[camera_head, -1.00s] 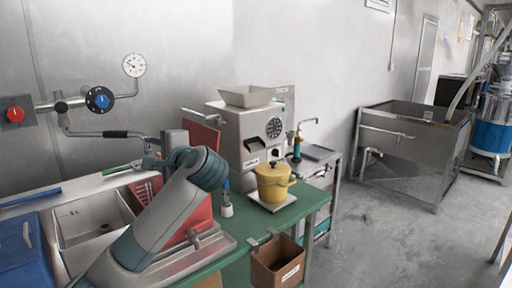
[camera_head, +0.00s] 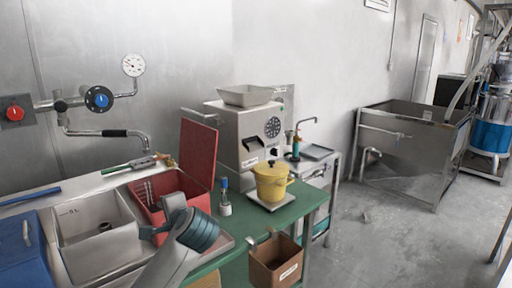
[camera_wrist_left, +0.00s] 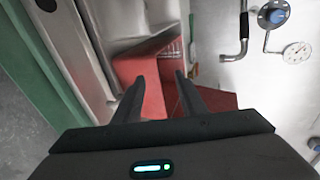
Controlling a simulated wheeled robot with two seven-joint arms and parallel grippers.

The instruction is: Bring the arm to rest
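My left arm reaches up from the bottom of the head view. My left gripper (camera_head: 160,225) is over the front edge of the red box (camera_head: 158,192), partly hidden by my own wrist. In the left wrist view my left gripper (camera_wrist_left: 160,90) has its two fingers apart with nothing between them. The red box (camera_wrist_left: 140,70) shows beyond the fingers. My right gripper is in neither view.
A steel sink (camera_head: 90,220) and a blue box (camera_head: 25,245) lie left of the red box. A grinder (camera_head: 245,135), a yellow lidded pot (camera_head: 271,180) and a small bottle (camera_head: 225,200) stand on the green table (camera_head: 290,212). A brown bin (camera_head: 277,262) hangs in front.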

